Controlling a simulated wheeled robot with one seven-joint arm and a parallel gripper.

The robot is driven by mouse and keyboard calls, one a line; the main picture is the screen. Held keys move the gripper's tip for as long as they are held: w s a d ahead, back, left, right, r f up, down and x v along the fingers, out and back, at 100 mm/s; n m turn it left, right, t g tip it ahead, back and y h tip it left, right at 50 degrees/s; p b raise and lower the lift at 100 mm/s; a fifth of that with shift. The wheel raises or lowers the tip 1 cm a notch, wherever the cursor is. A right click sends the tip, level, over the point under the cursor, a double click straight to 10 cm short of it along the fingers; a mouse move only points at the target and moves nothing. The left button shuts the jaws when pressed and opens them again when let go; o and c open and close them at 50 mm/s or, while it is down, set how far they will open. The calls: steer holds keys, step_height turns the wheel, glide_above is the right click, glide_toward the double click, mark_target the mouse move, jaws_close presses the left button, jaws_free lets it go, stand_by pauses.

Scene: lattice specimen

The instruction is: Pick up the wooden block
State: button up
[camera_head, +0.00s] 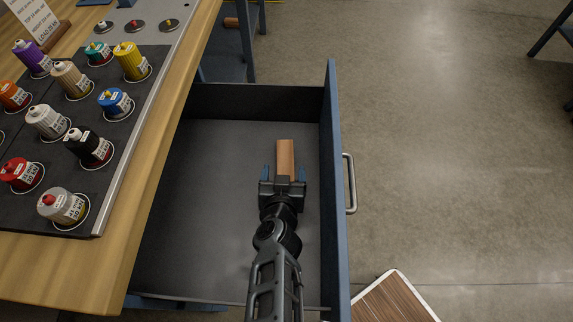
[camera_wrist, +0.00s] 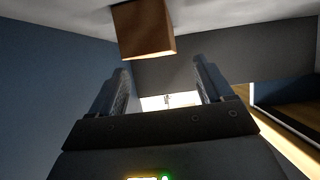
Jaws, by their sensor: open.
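The wooden block (camera_head: 286,155) is a brown oblong lying on the floor of the open drawer (camera_head: 225,215), toward its right side. My gripper (camera_head: 284,170) is inside the drawer at the block's near end, with one blue finger to each side in the picture. The wrist view shows the block (camera_wrist: 142,30) at the top, just past the fingertips of my open gripper (camera_wrist: 160,66). Nothing is held between the fingers. I cannot tell how high the fingertips are over the drawer floor. My gripper and arm hide part of the floor.
The drawer's blue right wall (camera_head: 332,170) stands close to my gripper, with a metal handle (camera_head: 350,183) outside. A wooden workbench (camera_head: 75,275) with several coloured bottles on a dark panel (camera_head: 125,90) is at left. The drawer floor left of the block is clear.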

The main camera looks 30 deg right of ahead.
mark_target(285, 162)
steer(key=shift+x, duration=1.95)
steer(key=shift+s+f, duration=0.1)
steer(key=shift+f, duration=0.05)
steer(key=shift+c, duration=0.4)
steer(key=c, duration=1.1)
